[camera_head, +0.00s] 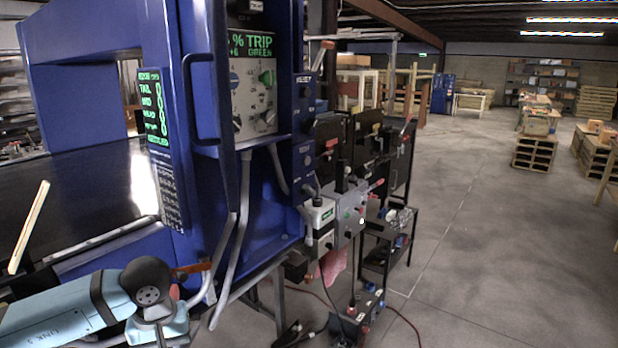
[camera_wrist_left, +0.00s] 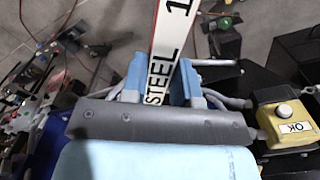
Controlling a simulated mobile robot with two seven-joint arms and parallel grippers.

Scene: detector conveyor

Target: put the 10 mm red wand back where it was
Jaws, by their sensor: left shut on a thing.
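My left gripper (camera_wrist_left: 160,84) is shut on a white flat wand marked STEEL in black (camera_wrist_left: 172,38). The wand stands up between the blue fingers and runs out past the top edge of the left wrist view. In the head view my left arm comes in at the lower left, and I cannot make out the fingertips there. A small orange-red piece (camera_head: 192,268) shows beside its black joint. My right gripper is not in view.
The blue detector frame (camera_head: 205,150) rises close beside my left arm. A pale stick (camera_head: 28,228) slants over the dark conveyor. Black stands (camera_head: 385,235) and a floor box (camera_head: 357,312) stand right; open floor lies beyond.

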